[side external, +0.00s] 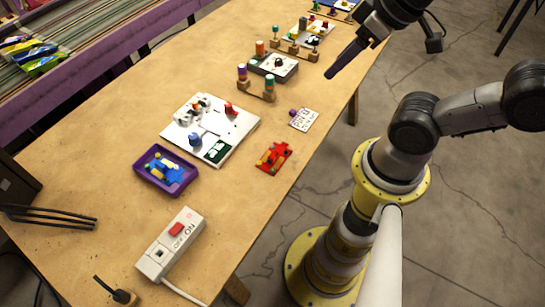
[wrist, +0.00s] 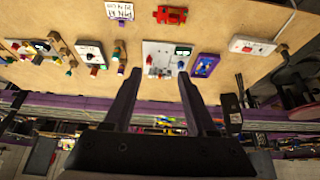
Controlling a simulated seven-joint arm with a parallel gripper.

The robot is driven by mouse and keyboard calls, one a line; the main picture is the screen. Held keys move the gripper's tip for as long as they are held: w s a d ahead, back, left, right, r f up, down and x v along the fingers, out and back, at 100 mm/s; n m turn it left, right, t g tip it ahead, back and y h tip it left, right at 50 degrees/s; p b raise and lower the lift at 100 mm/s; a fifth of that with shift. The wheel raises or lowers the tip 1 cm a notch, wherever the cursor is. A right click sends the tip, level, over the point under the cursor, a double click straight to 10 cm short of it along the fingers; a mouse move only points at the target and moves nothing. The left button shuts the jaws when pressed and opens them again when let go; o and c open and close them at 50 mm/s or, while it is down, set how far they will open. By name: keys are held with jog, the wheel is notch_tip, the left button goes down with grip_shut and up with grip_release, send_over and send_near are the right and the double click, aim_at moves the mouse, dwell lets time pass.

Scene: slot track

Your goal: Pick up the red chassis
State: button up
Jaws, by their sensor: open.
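The red chassis (side external: 273,157) lies on the wooden table near its edge on my base's side, with small yellow parts showing on it. It also shows at the top of the wrist view (wrist: 170,14), apart from my gripper. My gripper (side external: 334,73) is raised over the table's edge in the side view, up and to the right of the chassis. In the wrist view its two fingers (wrist: 160,82) are spread apart with nothing between them. The chassis is in full view in the side view.
A white panel (side external: 227,127) and a purple tray (side external: 148,183) with blue and yellow parts lie left of the chassis. A small printed card (side external: 307,119) lies above right of it. A white switch box (side external: 182,222) stands nearer the camera. Bare tabletop surrounds the chassis.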

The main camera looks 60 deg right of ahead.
jog(key=n+g, duration=0.6)
jog(key=n, duration=1.2)
send_over(273, 154)
jog(key=f, duration=2.6)
jog(key=shift+s+d, duration=0.15)
jog(key=shift+d, duration=0.05)
jog(key=shift+a+f, duration=0.15)
jog(key=shift+f, duration=2.65)
grip_shut()
